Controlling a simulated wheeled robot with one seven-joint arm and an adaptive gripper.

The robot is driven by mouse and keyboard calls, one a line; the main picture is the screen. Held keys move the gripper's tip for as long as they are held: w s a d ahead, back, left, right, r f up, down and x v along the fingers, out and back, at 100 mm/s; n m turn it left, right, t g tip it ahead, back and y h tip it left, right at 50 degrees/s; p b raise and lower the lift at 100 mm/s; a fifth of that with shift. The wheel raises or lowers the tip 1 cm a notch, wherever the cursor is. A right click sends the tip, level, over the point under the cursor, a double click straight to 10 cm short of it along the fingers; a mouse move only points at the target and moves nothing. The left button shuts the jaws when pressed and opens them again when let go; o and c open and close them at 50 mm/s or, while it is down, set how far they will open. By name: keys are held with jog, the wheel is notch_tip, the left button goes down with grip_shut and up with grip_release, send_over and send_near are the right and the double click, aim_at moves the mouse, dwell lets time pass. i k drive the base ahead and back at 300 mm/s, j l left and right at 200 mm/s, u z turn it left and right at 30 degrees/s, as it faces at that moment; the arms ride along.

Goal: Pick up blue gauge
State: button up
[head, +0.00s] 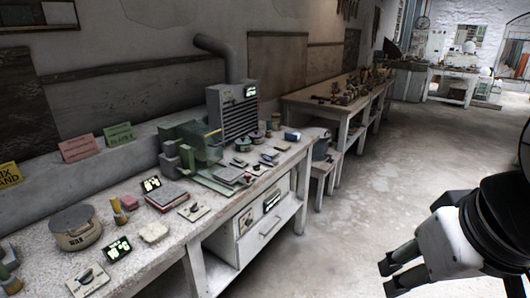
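A small blue and white object (292,136) sits on the long workbench (172,234) near its far right end. It is the bluest thing in view and may be the blue gauge, but it is too small to tell for sure. My gripper (389,279) is at the lower right, over the floor and well apart from the bench. Its two dark fingertips are apart with nothing between them.
A grey machine with a bent pipe (233,108) and a green machine (195,142) stand at the back of the bench. A round tin (75,230), small displays and blocks crowd the front left. A stool (321,166) stands past the bench end. The floor (345,225) beside the bench is clear.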

aim_at(290, 136)
jog(key=i+l, duration=0.2)
jog(key=i, duration=0.45)
jog(key=i+l+z, duration=0.1)
jog(key=i, duration=0.6)
jog(key=i+l, duration=0.3)
jog(key=i, duration=0.35)
jog(key=i+l, duration=0.15)
jog(key=i, duration=0.55)
jog(key=i+l+z, duration=0.1)
jog(key=i, duration=0.55)
